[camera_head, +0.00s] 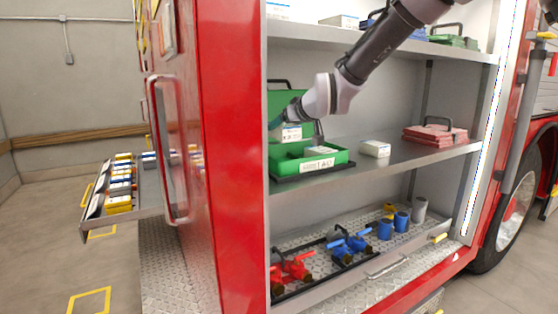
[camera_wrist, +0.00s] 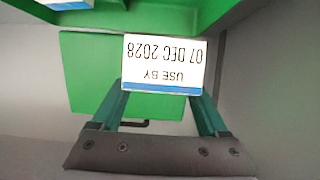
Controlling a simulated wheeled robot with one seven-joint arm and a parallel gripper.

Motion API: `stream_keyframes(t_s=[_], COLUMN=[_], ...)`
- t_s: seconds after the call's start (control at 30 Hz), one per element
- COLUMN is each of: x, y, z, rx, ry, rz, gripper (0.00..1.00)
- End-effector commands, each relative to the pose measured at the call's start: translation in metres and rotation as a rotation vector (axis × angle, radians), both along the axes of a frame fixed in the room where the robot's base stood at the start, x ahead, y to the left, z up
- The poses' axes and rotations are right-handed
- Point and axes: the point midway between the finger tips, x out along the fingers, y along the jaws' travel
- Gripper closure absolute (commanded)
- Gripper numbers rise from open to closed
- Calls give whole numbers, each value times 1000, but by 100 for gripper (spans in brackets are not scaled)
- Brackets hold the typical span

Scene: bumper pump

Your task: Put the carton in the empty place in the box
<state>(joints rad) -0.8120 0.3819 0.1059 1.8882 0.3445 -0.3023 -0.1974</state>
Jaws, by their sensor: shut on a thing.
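The green first-aid box (camera_head: 342,157) stands on the middle shelf with its lid (camera_head: 279,100) raised behind it. A white carton (camera_head: 291,132) is in my gripper (camera_head: 280,121), above the rear left part of the box and in front of the lid. In the wrist view my gripper (camera_wrist: 160,98) has its teal fingers on either side of this carton (camera_wrist: 164,60), which shows a blue stripe and an upside-down "USE BY 07 DEC 2028". Another white carton (camera_head: 319,150) sits in the box, and one also shows in the wrist view (camera_wrist: 68,4). The box floor is mostly hidden.
A loose white carton (camera_head: 375,149) lies on the shelf (camera_head: 400,160) right of the box, with a red case (camera_head: 435,135) farther right.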

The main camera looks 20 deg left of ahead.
Motion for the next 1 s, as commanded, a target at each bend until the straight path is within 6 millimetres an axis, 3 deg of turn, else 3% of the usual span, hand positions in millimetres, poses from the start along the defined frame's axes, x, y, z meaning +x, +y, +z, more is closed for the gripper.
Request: stream_keyframes(t_s=[0.2, 0.4, 0.6, 1.0], x=[0, 0, 0, 0], y=[-1, -1, -1, -1], z=[-41, -56, -84, -90], rx=[-2, -1, -2, 0], ry=[4, 2, 3, 1], rz=[-1, 0, 0, 0], gripper=[81, 81, 81, 81])
